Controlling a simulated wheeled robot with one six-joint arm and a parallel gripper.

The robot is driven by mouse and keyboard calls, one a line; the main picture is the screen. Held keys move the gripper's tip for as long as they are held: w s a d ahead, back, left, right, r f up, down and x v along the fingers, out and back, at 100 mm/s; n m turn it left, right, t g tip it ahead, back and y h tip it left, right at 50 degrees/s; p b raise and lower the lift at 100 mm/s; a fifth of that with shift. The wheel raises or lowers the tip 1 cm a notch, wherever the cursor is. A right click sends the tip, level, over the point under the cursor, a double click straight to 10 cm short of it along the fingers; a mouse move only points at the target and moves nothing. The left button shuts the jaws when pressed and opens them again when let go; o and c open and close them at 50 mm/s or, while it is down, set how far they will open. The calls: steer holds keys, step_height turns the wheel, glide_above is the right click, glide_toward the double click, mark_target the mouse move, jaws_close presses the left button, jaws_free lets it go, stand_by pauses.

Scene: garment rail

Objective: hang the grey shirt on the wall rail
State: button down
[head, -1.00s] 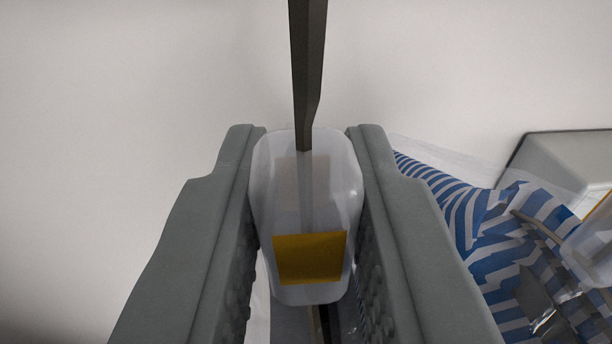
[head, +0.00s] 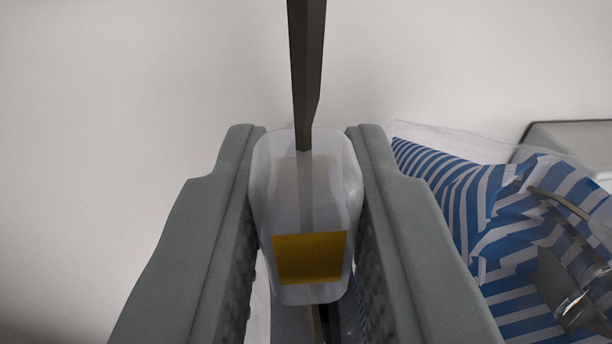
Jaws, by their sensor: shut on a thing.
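My gripper (head: 307,140) is shut on a translucent white block (head: 308,210) with a yellow label (head: 309,258). A dark metal stem (head: 306,70) rises from the block and runs out of the top of the view; it looks like part of a hanger. Below the block, a narrow strip of grey (head: 288,325) and a dark upright piece show between the fingers; I cannot tell whether the grey is the shirt. The fingers hide most of what hangs there. No wall rail can be made out.
At the right is a blue and white striped garment (head: 468,200) under a clear cover, close beside my right finger. Shiny metal hanger parts (head: 575,305) lie over it. A grey box-like thing (head: 570,138) stands behind. A bare pale wall (head: 130,120) fills the left.

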steer(key=c, duration=1.2)
jaws_free()
steer(key=shift+s, duration=0.1)
steer(key=s, duration=0.9)
steer(key=s+a, duration=0.1)
steer(key=s, duration=0.4)
steer(key=shift+s+r, duration=0.25)
steer(key=shift+r, duration=0.05)
steer(key=shift+s+a+f, duration=0.1)
steer(key=shift+s+a, duration=0.05)
steer(key=shift+s+a, duration=0.1)
steer(key=shift+s, duration=0.35)
steer(key=shift+s+d, duration=0.2)
steer(key=shift+s, duration=0.55)
steer(key=shift+o, duration=0.3)
